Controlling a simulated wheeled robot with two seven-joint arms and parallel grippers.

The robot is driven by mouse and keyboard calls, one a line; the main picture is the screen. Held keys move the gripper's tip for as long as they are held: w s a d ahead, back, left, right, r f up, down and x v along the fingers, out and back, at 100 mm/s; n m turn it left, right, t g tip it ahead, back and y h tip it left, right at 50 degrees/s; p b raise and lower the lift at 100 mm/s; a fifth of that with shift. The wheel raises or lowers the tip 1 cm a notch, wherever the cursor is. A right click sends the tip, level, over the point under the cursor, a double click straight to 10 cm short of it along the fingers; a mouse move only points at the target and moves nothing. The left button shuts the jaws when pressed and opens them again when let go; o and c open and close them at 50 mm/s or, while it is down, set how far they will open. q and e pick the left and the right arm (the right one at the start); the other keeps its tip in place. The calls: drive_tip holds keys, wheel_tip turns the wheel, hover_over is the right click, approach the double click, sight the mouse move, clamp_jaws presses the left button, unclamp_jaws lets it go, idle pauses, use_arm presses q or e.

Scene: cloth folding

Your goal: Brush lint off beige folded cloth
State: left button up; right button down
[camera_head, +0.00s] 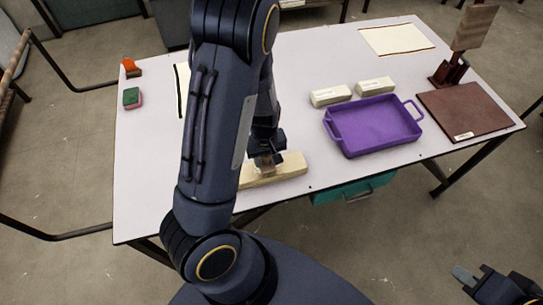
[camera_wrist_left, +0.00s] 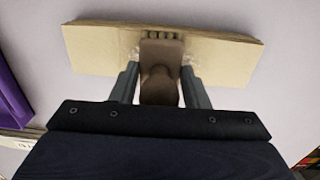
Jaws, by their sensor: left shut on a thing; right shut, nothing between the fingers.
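The beige folded cloth (camera_head: 287,170) lies as a long flat block near the front edge of the table, partly hidden behind my left arm. It also shows in the left wrist view (camera_wrist_left: 95,50). My left gripper (camera_head: 267,160) is over the cloth. In the left wrist view its fingers are shut on a brown brush (camera_wrist_left: 161,82), whose toothed head overlaps the cloth; I cannot tell whether they touch. Small pale specks, perhaps lint, show beside the brush head. My right gripper (camera_head: 466,276) is shut and empty at the lower right, off the table.
A purple tray (camera_head: 376,126) stands right of the cloth, with two pale blocks (camera_head: 331,96) behind it. A brown board (camera_head: 466,107) and a wooden stand (camera_head: 450,72) are at right. A green-and-pink sponge (camera_head: 132,98) lies at left. The front-left tabletop is clear.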

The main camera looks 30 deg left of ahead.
sight(253, 171)
use_arm(q)
drive_tip(key=shift+s+a, duration=1.7)
drive_tip(key=shift+s, duration=0.3)
drive_tip(key=shift+s+f+b, duration=0.1)
drive_tip(key=shift+f+b, duration=0.05)
drive_tip(key=shift+b, duration=0.15)
drive_tip(key=shift+w+d, duration=0.3)
drive_tip(key=shift+w, duration=0.1)
drive_tip(key=shift+w+d+r+p, duration=0.1)
drive_tip(key=shift+w+d+p, duration=0.4)
drive_tip(key=shift+w+d, duration=0.45)
drive_tip(key=shift+w+d+r+p, duration=0.1)
drive_tip(key=shift+w+d+p, duration=0.35)
drive_tip(key=shift+w+d, duration=0.5)
drive_tip(key=shift+w+d+f, duration=0.1)
drive_tip(key=shift+w+d, duration=0.45)
drive_tip(key=shift+w, duration=0.25)
drive_tip(key=shift+w+d+f, duration=0.1)
drive_tip(key=shift+w+d, duration=0.4)
drive_tip(key=shift+w, duration=0.25)
drive_tip(key=shift+r+p, duration=0.55)
drive_tip(key=shift+p, duration=0.1)
wheel_tip(253, 171, up, 5)
drive_tip(key=p, duration=0.4)
